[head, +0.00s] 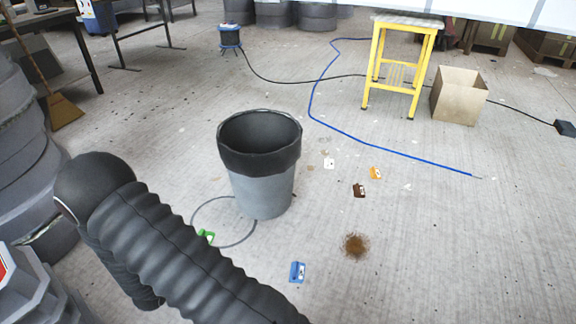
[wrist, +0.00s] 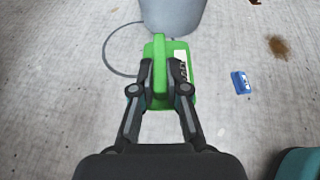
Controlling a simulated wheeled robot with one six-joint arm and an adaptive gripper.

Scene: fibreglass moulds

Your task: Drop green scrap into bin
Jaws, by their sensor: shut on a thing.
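The green scrap (wrist: 158,60) is between the two fingers of my gripper (wrist: 160,88) in the wrist view. The fingers are shut on it, and a white label shows on its right side. In the head view only a bit of the green scrap (head: 207,237) shows past my arm, which hides my gripper. The bin (head: 263,190) is a grey bucket with a black liner over its rim, upright on the floor. Its lower part (wrist: 172,15) shows at the top of the wrist view, just beyond the scrap. The bin's inside looks dark and its bottom is hidden.
A blue scrap (head: 298,272), a brown one (head: 359,190), an orange one (head: 376,173) and a white one (head: 328,164) lie on the floor. A brown stain (head: 355,246) is nearby. A yellow stool (head: 385,100), a cardboard box (head: 459,96) and a blue hose (head: 345,132) are further back.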

